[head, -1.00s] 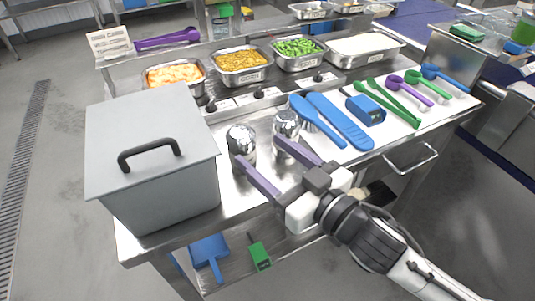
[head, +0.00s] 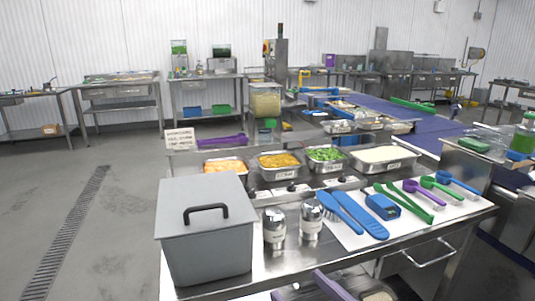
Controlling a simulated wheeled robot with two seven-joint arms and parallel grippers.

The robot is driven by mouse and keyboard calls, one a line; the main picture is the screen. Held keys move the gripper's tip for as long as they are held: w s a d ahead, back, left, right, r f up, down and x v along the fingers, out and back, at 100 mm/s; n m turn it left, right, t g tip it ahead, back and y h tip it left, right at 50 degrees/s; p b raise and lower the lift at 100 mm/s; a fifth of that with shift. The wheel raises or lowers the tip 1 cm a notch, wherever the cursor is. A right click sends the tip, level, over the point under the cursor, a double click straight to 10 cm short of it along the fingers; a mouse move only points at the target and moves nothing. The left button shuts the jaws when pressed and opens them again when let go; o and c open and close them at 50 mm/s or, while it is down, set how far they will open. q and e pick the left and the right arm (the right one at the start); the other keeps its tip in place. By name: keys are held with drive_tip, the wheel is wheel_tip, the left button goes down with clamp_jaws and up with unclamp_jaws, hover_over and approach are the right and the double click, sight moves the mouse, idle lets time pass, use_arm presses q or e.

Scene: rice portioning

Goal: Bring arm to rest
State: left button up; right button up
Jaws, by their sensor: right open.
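My right gripper (head: 297,283) shows only at the bottom edge. Its two purple fingers are spread apart with nothing between them, below and in front of the table's front edge. The rest of my right arm is out of the picture. Two metal shakers stand upright on the steel table, the left shaker (head: 273,229) and the right shaker (head: 311,221), apart from the gripper. My left gripper is not in view.
A grey lidded box (head: 205,240) fills the table's left end. Behind the shakers stand several food pans, including white rice (head: 383,155). Blue paddles (head: 360,215), a blue device (head: 382,206) and coloured spoons lie on the right. Floor at left is open.

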drive_tip(key=s+d+f+m+g+h, duration=0.2)
drive_tip(key=s+d+f, duration=0.1)
drive_tip(key=f, duration=0.8)
drive_tip(key=s+d+f+m+g+h, duration=0.1)
drive_tip(key=s+d+f+g+h, duration=0.15)
drive_tip(key=f, duration=0.85)
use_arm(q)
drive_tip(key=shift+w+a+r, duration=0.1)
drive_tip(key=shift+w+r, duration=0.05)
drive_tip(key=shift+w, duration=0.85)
use_arm(e)
drive_tip(key=s+d+f+m+g+h, duration=0.1)
drive_tip(key=s+d+f, duration=0.3)
drive_tip(key=s+f, duration=0.5)
drive_tip(key=shift+s, duration=0.75)
drive_tip(key=shift+d+f+g+h, duration=0.1)
drive_tip(key=shift+g+h, duration=0.15)
